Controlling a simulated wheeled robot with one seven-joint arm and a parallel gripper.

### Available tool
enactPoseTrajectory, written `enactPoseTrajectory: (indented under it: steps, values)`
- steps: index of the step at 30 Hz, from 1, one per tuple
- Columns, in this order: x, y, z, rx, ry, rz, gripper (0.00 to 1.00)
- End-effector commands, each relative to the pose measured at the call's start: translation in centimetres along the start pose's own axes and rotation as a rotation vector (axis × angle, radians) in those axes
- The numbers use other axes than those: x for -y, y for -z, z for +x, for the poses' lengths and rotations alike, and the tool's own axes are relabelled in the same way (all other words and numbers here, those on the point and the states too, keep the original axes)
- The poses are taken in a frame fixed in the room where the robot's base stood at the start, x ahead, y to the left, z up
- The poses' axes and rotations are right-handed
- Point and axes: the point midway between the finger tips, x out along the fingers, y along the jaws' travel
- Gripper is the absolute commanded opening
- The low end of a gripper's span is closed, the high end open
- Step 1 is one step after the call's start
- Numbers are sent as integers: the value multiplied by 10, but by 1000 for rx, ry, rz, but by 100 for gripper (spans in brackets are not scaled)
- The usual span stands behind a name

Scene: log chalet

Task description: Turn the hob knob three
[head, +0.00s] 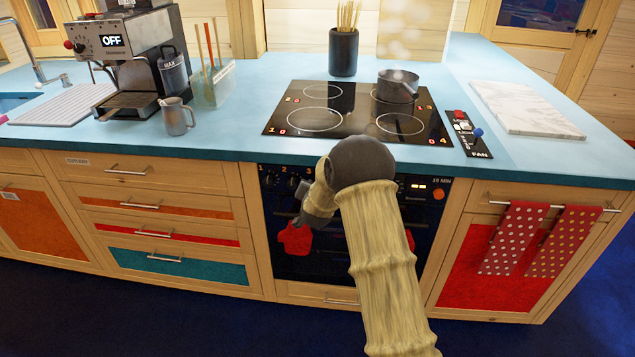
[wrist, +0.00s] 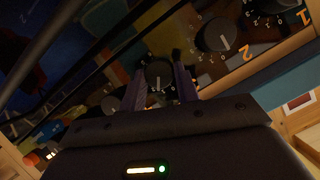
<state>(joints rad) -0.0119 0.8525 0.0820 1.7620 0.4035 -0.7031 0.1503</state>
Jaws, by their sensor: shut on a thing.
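The hob knobs are a row of round dark knobs on the front panel below the hob (head: 350,112). In the wrist view, hob knob three (wrist: 158,70) is between the two fingers of my gripper (wrist: 162,82), which is shut on it. Knob two (wrist: 216,36) with an orange 2 and knob one (wrist: 272,5) with an orange 1 lie to the upper right. In the head view my arm hides knob three and the fingertips.
A dark pot (head: 397,87) stands on the back right ring. A red mitt (head: 294,238) hangs at the oven front under my gripper. Another knob (wrist: 110,103) lies left of the fingers. Dotted towels (head: 513,238) hang at the right. A fan panel (head: 465,132) lies on the counter.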

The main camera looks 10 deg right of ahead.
Motion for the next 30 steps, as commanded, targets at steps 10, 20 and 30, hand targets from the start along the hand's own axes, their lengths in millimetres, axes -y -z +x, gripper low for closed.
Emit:
enactPoseTrajectory:
  steps: [10,20,30]
  values:
    - [6,1,-2,-7,-126,-303,9]
    - [5,-2,-1,-16,-216,-513,9]
    - [4,-4,1,-20,-249,-585,9]
